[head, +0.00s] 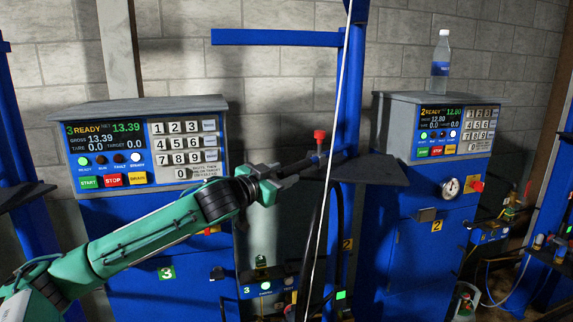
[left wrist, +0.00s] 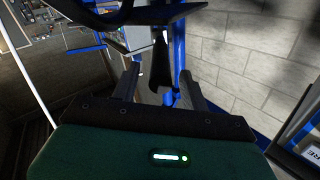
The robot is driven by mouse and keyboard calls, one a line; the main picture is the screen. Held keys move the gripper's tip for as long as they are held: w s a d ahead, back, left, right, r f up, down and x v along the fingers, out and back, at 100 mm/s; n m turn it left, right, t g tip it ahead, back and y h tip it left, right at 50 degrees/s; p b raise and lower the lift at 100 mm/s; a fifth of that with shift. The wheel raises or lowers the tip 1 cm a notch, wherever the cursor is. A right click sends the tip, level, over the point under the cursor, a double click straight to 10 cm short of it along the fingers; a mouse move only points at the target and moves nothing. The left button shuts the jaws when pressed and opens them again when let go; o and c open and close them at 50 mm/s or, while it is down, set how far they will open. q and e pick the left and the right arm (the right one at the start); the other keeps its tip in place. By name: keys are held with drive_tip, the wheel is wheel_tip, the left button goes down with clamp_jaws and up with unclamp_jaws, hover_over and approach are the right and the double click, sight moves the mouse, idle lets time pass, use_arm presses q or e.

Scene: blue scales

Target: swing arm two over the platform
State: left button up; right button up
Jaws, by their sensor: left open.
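My left gripper (head: 296,174) is open, reaching in from the left in front of the gap between the two scale cabinets. Its two fingers also show in the left wrist view (left wrist: 161,88), with a dark hanging piece (left wrist: 160,65) between or just beyond them; I cannot tell whether they touch it. A dark swing arm with a red knob (head: 319,135) runs from near the fingertips to the blue column (head: 350,95), which has a yellow 2 label low down. The dark grey platform (head: 372,171) sits at the column's right. My right gripper is out of view.
Scale cabinet three (head: 135,108) stands at left behind my forearm, cabinet two (head: 440,98) at right with a bottle (head: 440,58) on top. A blue horizontal bar (head: 275,38) juts left high up. A thin pale line and dark hoses hang by the column.

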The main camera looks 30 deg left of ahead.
use_arm(q)
drive_tip(key=shift+w+d+p, duration=0.1)
drive_tip(key=shift+w+p, duration=0.2)
drive_tip(key=shift+w, duration=0.85)
drive_tip(key=shift+c, duration=0.3)
clamp_jaws()
